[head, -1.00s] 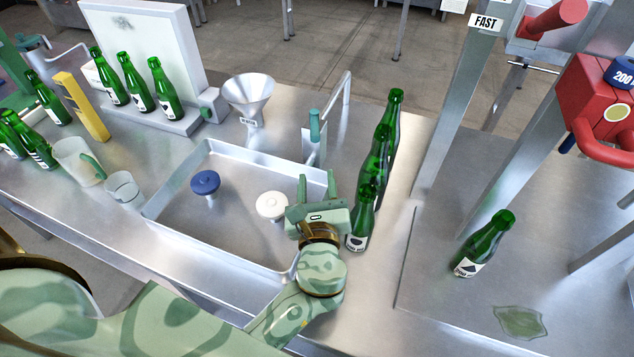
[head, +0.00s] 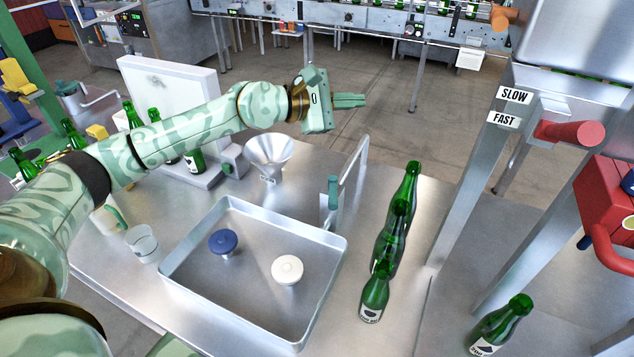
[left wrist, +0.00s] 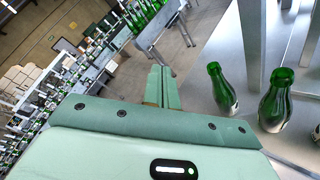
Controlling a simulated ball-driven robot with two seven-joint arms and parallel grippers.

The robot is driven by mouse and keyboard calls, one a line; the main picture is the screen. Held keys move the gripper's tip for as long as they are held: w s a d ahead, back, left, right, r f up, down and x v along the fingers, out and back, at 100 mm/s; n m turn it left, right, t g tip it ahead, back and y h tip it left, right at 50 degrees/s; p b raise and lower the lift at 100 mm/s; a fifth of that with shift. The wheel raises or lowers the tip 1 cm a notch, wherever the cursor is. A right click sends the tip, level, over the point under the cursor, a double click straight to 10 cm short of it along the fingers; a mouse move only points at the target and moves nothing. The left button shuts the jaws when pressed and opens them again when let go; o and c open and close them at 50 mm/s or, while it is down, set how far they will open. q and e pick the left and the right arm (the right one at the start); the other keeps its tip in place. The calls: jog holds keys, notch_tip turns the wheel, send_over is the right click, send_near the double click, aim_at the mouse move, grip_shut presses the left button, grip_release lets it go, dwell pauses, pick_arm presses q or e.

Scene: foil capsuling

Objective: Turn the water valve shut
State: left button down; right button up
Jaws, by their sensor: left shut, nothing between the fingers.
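The water valve (head: 333,193) has an upright teal handle on a grey metal post at the back right of the steel tray, beside a bent grey pipe (head: 354,165). My left gripper (head: 358,100) is shut and empty. It is raised high, pointing right, and in the picture appears above the valve and apart from it. Its closed fingers also show in the left wrist view (left wrist: 162,88); the valve cannot be made out there. My right gripper is in neither view.
The tray (head: 183,250) holds a blue knob-like piece (head: 223,241) and a white one (head: 287,269). A metal funnel (head: 269,150) stands behind it. A row of green bottles (head: 375,293) stands right of the valve. Labelled posts and a red machine (head: 605,205) are farther right.

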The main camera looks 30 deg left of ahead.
aim_at(333, 194)
pick_arm(q)
jog(key=s+a+f+n+g+y, duration=0.5)
jog(key=s+a+f+g, duration=0.55)
jog(key=f, duration=0.25)
jog(key=w+d+f+p, duration=0.1)
jog(key=w+d+f, duration=0.2)
jog(key=d+f, duration=0.3)
jog(key=shift+x, duration=0.95)
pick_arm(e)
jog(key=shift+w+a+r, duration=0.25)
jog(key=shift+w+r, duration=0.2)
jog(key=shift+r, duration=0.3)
pick_arm(q)
jog(key=shift+w, duration=0.2)
jog(key=shift+d+t, duration=0.1)
jog(key=shift+t, duration=0.25)
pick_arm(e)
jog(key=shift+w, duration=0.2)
